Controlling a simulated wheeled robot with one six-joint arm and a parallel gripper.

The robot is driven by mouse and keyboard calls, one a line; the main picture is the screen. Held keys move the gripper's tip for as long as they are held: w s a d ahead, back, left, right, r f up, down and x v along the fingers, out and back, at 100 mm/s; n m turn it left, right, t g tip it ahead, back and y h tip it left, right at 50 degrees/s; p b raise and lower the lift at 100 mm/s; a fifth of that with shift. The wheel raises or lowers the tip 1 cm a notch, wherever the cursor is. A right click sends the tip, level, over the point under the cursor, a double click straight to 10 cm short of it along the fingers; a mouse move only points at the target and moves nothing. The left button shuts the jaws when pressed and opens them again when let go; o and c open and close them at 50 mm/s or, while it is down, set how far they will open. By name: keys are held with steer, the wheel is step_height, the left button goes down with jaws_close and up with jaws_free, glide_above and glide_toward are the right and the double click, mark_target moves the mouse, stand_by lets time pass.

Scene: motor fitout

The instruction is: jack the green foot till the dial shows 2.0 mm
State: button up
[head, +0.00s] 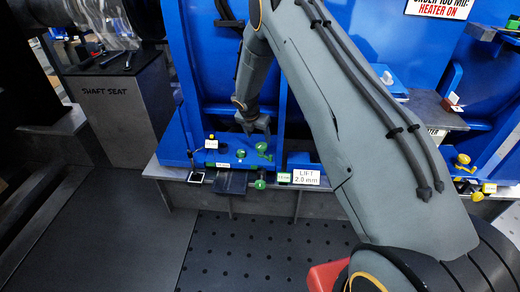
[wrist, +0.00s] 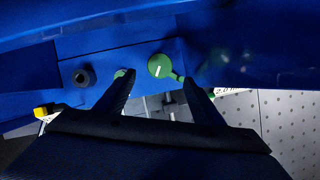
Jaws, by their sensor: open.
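The blue motor foot (head: 228,160) with green parts sits on the grey base at the lower left of the head view. It carries green knobs (head: 262,147), and another green knob (head: 260,184) sits below its front edge. My gripper (head: 257,125) is above the foot. In the wrist view its two fingers (wrist: 158,78) are apart and empty. A round green knob with a white mark (wrist: 160,66) appears between the fingertips; contact cannot be told.
A sign reading "LIFT 2.0 mm" (head: 307,177) stands right of the foot. Another foot with yellow knobs (head: 463,158) is at the far right. A dark bolt head (wrist: 83,77) shows left of the fingers. A blue wall rises behind; the perforated floor (head: 260,250) in front is clear.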

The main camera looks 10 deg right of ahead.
mark_target(260, 145)
steer(key=shift+x, duration=3.95)
steer(key=c, duration=1.1)
steer(key=shift+o, duration=0.2)
steer(key=shift+b, duration=0.3)
steer(key=m+b, duration=0.1)
steer(key=b, duration=0.1)
steer(key=m+g+h+b, duration=0.1)
steer(key=m+b, duration=0.1)
steer(key=shift+w+a+f+m, duration=0.1)
steer(key=shift+w+f+m, duration=0.1)
steer(key=shift+m, duration=0.1)
steer(key=m+g+b, duration=0.1)
steer(key=m+b, duration=0.2)
steer(key=shift+w+m+h+b, duration=0.15)
steer(key=shift+m+h+b, duration=0.15)
steer(key=shift+m+b, duration=0.1)
steer(key=m+g+b, duration=0.2)
steer(key=m+b, duration=0.2)
steer(key=shift+w, duration=0.15)
steer(key=shift+w+r+m+g+b, duration=0.1)
steer(key=shift+m+g+b, duration=0.5)
steer(key=shift+m+b, duration=1)
